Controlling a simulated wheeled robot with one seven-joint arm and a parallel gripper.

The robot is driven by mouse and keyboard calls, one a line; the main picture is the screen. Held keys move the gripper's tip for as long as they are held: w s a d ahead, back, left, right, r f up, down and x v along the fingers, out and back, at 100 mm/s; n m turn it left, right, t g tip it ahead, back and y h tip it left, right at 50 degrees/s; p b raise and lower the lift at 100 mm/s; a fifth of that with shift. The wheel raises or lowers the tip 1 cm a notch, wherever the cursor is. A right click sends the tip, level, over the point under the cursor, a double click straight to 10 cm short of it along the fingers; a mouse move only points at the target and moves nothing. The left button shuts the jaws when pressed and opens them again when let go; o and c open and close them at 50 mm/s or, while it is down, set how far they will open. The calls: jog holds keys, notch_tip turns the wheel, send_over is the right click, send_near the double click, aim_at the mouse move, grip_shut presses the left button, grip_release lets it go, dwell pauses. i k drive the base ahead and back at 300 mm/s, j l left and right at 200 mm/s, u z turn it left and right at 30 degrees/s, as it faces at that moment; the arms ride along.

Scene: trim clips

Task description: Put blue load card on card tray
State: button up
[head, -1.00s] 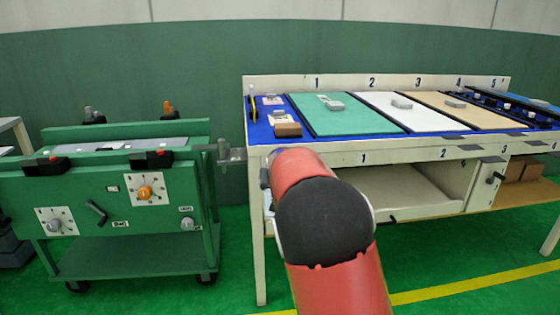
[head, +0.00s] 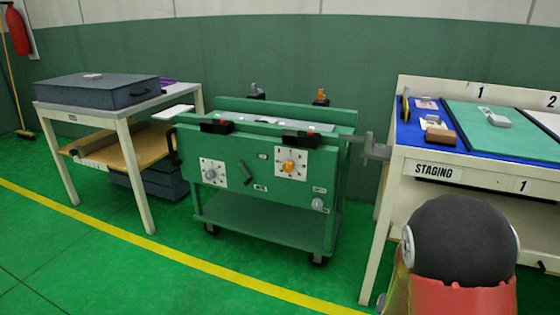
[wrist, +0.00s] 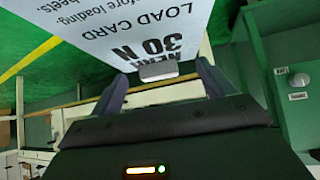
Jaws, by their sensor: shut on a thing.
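My gripper (wrist: 160,82) is shut on the grey tab of a load card (wrist: 135,25) in the wrist view. The card's visible face is pale with black print reading "LOAD CARD" and "30 N", upside down; I see no blue on it, and its far end is cut off by the frame. The card is held in the air, with green floor and a yellow line beyond it. In the head view the gripper and card do not show. I cannot pick out the card tray for certain; a small purple flat item (head: 167,81) lies behind the grey case on the left table.
A grey case (head: 97,91) covers much of the left table (head: 180,103). A green wheeled machine (head: 258,165) stands in the middle, its side arm reaching toward the staging bench (head: 440,155) at right. Green floor (head: 130,265) in front is clear, crossed by a yellow line.

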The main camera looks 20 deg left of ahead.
aim_at(174, 110)
jog(key=i+j+u, duration=0.2)
jog(key=j+u, duration=0.15)
jog(key=i+j+u, duration=0.65)
jog(key=k+j, duration=0.05)
